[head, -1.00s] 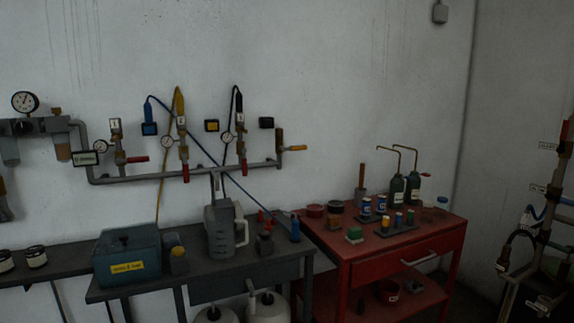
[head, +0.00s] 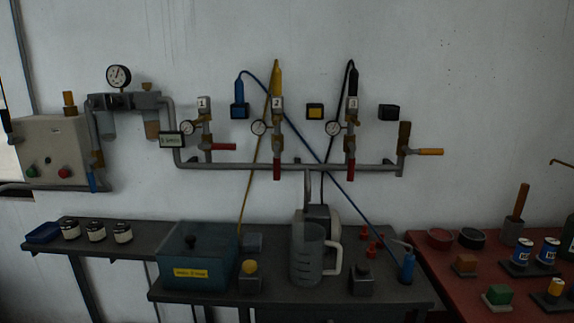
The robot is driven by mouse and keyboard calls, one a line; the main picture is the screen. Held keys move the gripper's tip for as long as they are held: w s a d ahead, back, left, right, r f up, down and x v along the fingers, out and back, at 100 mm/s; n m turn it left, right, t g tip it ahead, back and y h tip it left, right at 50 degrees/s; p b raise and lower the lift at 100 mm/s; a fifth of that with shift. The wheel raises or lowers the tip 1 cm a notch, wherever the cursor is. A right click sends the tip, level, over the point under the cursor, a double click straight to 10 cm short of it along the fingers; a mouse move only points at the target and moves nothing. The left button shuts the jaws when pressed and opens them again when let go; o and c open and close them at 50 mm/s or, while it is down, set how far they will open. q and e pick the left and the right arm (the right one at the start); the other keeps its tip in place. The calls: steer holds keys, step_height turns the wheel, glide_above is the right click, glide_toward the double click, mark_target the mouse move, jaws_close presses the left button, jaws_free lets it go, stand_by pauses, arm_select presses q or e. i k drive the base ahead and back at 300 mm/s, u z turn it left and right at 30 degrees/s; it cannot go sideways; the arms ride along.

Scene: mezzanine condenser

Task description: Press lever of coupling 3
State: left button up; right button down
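Coupling 3 (head: 352,113) is on the wall manifold, the one with the white tag marked 3. A black hose end is plugged into its top and the black hose loops down to the left. A red lever (head: 351,170) hangs straight down at its foot, below the pipe. A small round gauge (head: 333,128) sits just left of it. Neither of my grippers shows in the head view.
Couplings 1 (head: 206,125) and 2 (head: 277,105) stand to the left on the same pipe. An orange-handled valve (head: 428,152) is at the pipe's right end. Below are a grey bench (head: 215,303) with a teal box (head: 196,255) and jug (head: 308,255), and a red cart (head: 450,290).

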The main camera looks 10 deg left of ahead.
mark_target(350, 163)
steer(key=u, duration=0.5)
steer(key=i, duration=0.5)
steer(key=u, duration=0.45)
